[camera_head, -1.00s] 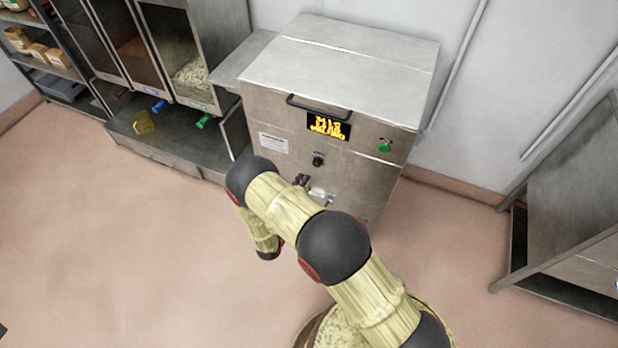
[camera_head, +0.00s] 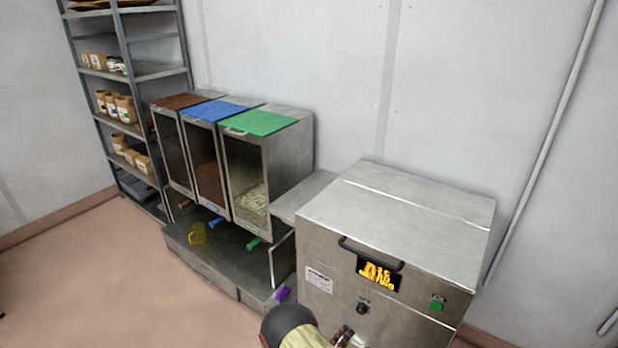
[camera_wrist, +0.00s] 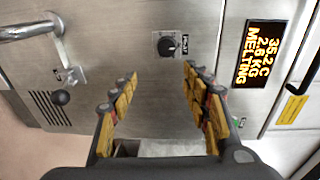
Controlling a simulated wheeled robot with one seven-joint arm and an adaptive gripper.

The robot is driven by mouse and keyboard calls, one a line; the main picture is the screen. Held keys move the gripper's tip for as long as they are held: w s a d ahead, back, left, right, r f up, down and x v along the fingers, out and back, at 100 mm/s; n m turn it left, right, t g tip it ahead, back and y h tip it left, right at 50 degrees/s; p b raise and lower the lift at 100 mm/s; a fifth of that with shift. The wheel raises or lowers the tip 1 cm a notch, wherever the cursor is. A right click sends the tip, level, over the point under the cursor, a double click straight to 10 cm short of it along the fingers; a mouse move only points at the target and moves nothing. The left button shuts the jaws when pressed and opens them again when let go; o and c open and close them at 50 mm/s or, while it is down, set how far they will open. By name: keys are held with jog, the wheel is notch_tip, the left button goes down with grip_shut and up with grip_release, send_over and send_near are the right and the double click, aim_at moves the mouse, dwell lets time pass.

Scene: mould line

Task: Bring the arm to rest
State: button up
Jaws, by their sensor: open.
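My gripper (camera_wrist: 160,100) is open and empty in the wrist view, its two padded fingers spread apart. It faces the steel front of the melting machine, with the black rotary knob (camera_wrist: 172,45) beyond the gap between the fingertips.
The machine's display (camera_wrist: 259,54) reads 35.2 C, 2.6 KG, MELTING. A spout or pipe (camera_wrist: 30,31) and a black ball knob (camera_wrist: 60,97) stick out at left. Three dispensers (camera_head: 255,175) and a shelf rack (camera_head: 125,75) stand left of the machine.

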jog(key=s+d+r+m+g+h, duration=0.2)
jog(key=s+d+m+g, duration=0.25)
jog(key=s+m, duration=0.3)
jog(key=s+d+r+m+g+h, duration=0.1)
jog(key=s+d+r+m+g, duration=0.1)
jog(key=s+d+m+g, duration=0.45)
jog(key=s+a+r+m+g+y, duration=0.1)
jog(key=s+a+r+m+y, duration=0.25)
jog(key=r+m, duration=0.55)
jog(key=s+a+r+m+g+y, duration=0.1)
jog(key=s+a+r+m+y, duration=0.1)
jog(key=s+r+m+y, duration=0.55)
jog(key=s+a+r+m+g+y, duration=0.1)
jog(key=s+a+r+m, duration=0.15)
jog(key=r+m, duration=0.85)
jog(key=s+d+r+m+t+y, duration=0.2)
jog(key=r+t, duration=0.4)
jog(key=r, duration=0.9)
jog(key=shift+s+d+r+m+t, duration=0.15)
jog(key=shift+s+d+m+t, duration=0.15)
jog(key=shift+s+d+m, duration=0.65)
